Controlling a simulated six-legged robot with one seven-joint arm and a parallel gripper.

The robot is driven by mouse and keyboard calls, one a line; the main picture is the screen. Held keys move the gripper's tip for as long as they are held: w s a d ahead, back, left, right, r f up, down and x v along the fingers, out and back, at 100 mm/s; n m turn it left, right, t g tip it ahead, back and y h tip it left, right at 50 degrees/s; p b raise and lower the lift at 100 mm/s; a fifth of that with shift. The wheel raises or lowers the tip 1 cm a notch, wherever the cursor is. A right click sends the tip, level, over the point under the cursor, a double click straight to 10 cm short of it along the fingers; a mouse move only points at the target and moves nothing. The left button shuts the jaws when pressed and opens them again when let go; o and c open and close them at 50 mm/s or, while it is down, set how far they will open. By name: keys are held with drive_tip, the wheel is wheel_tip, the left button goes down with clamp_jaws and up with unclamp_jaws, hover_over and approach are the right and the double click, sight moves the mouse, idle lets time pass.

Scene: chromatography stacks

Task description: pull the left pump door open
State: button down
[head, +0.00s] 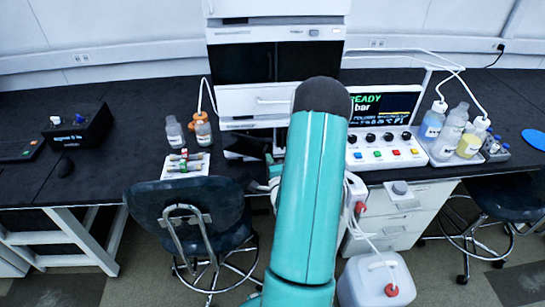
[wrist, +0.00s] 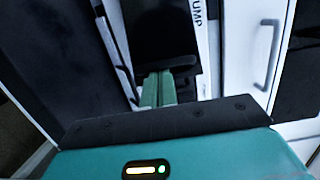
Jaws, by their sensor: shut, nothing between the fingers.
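The white instrument stack (head: 250,100) stands on the bench at the centre back in the head view. It has a dark double-door front (head: 240,62) with a pair of handles near its middle. My teal arm hides the right part of the lower stack. My gripper (wrist: 166,72) shows in the wrist view, shut and empty, in front of a dark panel (wrist: 160,30). A white strip (wrist: 198,20) with part of the word PUMP is just right of it. I cannot tell whether the fingers touch the panel, or which panel is the left pump door.
A white panel with a handle (wrist: 268,55) is at the right of the wrist view. Small bottles (head: 174,132) and a vial tray (head: 185,164) lie left of the stack; a control box (head: 385,150) stands right. A chair (head: 190,215) is in front.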

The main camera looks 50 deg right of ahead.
drive_tip(key=shift+a, duration=1.25)
drive_tip(key=shift+s, duration=0.2)
